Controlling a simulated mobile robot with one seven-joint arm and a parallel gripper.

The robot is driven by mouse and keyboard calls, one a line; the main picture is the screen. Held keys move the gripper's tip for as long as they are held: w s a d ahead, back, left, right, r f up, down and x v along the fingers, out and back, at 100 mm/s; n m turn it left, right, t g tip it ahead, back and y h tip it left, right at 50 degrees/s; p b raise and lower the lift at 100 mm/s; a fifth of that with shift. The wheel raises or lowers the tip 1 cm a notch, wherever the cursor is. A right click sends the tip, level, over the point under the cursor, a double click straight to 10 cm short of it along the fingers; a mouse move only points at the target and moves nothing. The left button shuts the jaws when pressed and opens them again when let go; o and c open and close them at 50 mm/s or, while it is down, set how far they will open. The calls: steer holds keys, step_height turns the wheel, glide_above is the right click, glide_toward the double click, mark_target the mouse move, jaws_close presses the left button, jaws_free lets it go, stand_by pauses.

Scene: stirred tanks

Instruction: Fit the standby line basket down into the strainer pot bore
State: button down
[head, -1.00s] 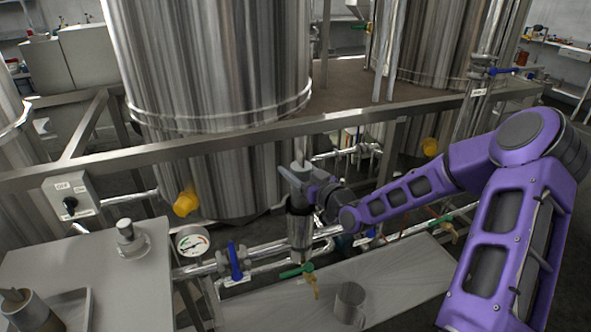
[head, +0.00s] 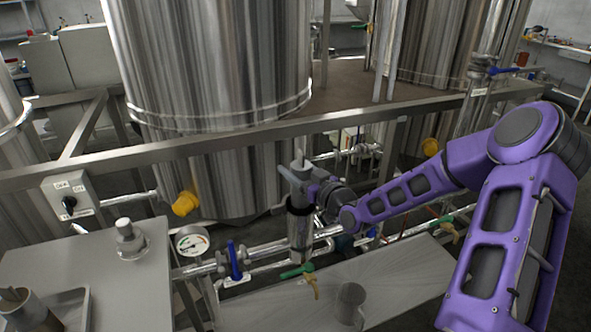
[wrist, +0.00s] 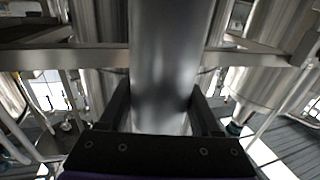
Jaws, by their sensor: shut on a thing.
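My gripper (head: 300,177) is shut on a grey metal cylinder, the basket, upright in front of the large steel tank. In the wrist view the basket (wrist: 168,70) stands as a smooth cylinder between the two dark fingers. The strainer pot (head: 300,232) is a dark, shiny upright cylinder in the pipe line directly below my gripper.
A steel frame rail (head: 230,140) crosses behind my gripper. A knobbed lid (head: 127,238) lies on the left bench. A grey cup (head: 350,303) stands on the right bench.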

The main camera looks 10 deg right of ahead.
mark_target(296, 195)
steer(key=shift+f+b, duration=1.3)
steer(key=shift+f, duration=0.2)
steer(key=shift+f+b, duration=0.3)
steer(key=shift+f, duration=2.7)
steer(key=shift+r+p, duration=2.45)
steer(key=shift+r, duration=1.65)
steer(key=shift+b, duration=0.4)
